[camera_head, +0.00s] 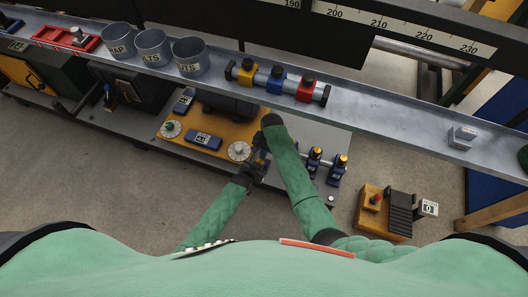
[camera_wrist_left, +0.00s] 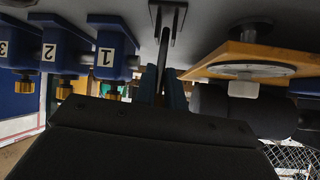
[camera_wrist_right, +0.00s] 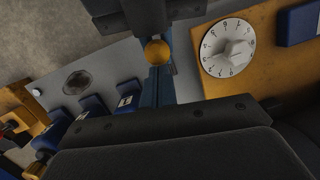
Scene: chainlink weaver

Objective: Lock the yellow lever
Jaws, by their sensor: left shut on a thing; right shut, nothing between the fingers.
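The yellow lever shows as a round yellow knob (camera_wrist_right: 158,52) just past the fingertips of my right gripper (camera_wrist_right: 158,82); the rest of it is hidden there. My right gripper is shut and empty. In the left wrist view a thin dark bar (camera_wrist_left: 168,35), probably the lever's shaft, runs down from a dark bracket between the fingers of my left gripper (camera_wrist_left: 164,82), which is shut on it. In the head view my left gripper (camera_head: 256,168) is beside the orange panel (camera_head: 223,131), and my right arm hides the lever.
Blue blocks with yellow knobs (camera_head: 314,159) stand right of my grippers; the nearest is labelled 1 (camera_wrist_left: 108,56). The panel carries a white dial (camera_wrist_right: 228,47) close to my right gripper. A grey shelf (camera_head: 390,120) crosses behind. An orange box (camera_head: 372,222) sits at right.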

